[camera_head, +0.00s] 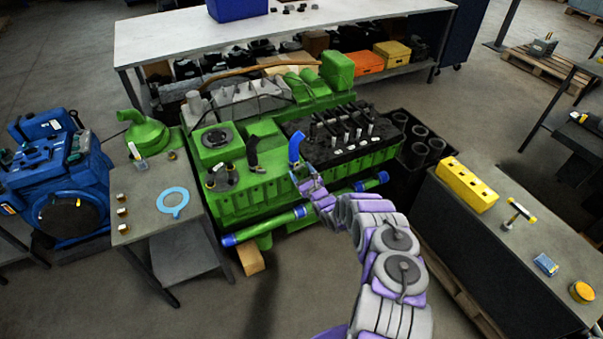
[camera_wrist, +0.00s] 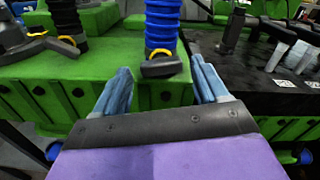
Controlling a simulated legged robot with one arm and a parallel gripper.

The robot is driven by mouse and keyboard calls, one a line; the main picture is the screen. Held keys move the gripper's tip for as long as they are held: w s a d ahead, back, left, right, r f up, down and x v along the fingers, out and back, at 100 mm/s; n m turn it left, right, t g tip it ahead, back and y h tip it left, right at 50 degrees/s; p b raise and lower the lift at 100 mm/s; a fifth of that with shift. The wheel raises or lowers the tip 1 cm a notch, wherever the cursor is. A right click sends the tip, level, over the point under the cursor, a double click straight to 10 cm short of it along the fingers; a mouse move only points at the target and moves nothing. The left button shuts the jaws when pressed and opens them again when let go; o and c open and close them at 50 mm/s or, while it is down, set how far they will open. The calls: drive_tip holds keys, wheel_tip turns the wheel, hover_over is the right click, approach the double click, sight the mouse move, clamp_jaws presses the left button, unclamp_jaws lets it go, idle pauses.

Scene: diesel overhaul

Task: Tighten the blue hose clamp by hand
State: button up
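The blue ribbed hose (camera_head: 295,147) stands upright on the green engine (camera_head: 240,198), and fills the top middle of the wrist view (camera_wrist: 162,22). At its foot is a yellow clamp band (camera_wrist: 160,52) with a dark, flat, rounded knob (camera_wrist: 161,67) facing me. My gripper (camera_wrist: 161,72) is open, with one bluish finger on each side of the knob. I see gaps between the fingers and the knob; nothing is held. In the head view my gripper (camera_head: 306,180) is just in front of the hose's foot, and the clamp is too small to make out.
A black hose (camera_head: 252,150) with a similar yellow-banded dark knob (camera_wrist: 60,46) stands to the left. A black engine block top (camera_head: 345,132) with several upright pegs lies to the right. Blue-ended green pipes (camera_head: 270,226) run along the engine's front. Side tables flank the engine.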

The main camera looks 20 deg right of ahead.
drive_tip(key=shift+s, duration=0.1)
drive_tip(key=s+p, duration=0.2)
drive_tip(key=s, duration=1.5)
drive_tip(key=shift+d, duration=0.45)
